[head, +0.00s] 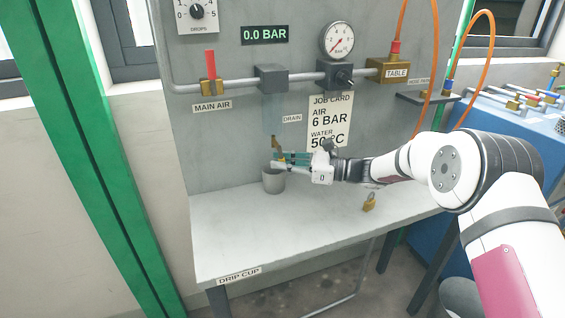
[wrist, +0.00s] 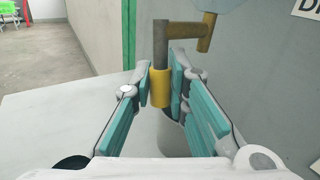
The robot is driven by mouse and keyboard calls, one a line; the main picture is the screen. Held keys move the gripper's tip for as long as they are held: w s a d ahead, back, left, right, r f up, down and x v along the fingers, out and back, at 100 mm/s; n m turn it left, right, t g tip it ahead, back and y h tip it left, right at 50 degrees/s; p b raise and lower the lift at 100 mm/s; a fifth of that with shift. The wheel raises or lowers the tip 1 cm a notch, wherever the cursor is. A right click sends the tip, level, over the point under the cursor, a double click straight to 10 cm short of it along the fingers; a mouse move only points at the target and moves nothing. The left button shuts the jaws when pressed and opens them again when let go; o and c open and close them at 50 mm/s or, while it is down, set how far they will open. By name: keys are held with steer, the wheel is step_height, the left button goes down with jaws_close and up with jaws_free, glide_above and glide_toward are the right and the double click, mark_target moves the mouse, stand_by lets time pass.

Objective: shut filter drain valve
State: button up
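The filter drain valve hangs below the clear filter bowl (head: 272,115), near the DRAIN label. Its brass-brown body (wrist: 190,30) has an arm bent to the left, ending in a downward lever with a yellow grip (wrist: 160,88). My gripper (head: 281,160) reaches in from the right at the valve, just above the drip cup. In the wrist view my gripper (wrist: 161,82) has its teal-padded fingers closed in on both sides of the yellow grip, seemingly touching it. In the head view the fingers partly hide the valve.
A grey drip cup (head: 273,182) stands on the bench (head: 240,225) below the valve. A brass padlock (head: 369,203) lies on the bench to the right. The panel above carries the red-handled main air valve (head: 210,72) and a gauge (head: 338,40). The bench's front left is clear.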

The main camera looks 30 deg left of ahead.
steer(key=shift+d, duration=0.1)
jaws_close()
steer(key=shift+w+d+r+n+t+h+p, duration=0.4)
steer(key=shift+r+n+t+h+p, duration=0.3)
steer(key=shift+n+t+h+p, duration=0.85)
steer(key=shift+w+d+r+n+t+h+p, duration=0.25)
steer(key=shift+w+r+n+t+h+p, duration=0.6)
steer(key=shift+h, duration=1.35)
steer(key=shift+d+r+n+t+h+p, duration=0.35)
steer(key=shift+r+n+t+h+p, duration=0.25)
steer(key=shift+t+h+p, duration=1.1)
steer(key=o, duration=0.8)
jaws_free()
steer(key=shift+h, duration=0.25)
steer(key=shift+c, duration=0.2)
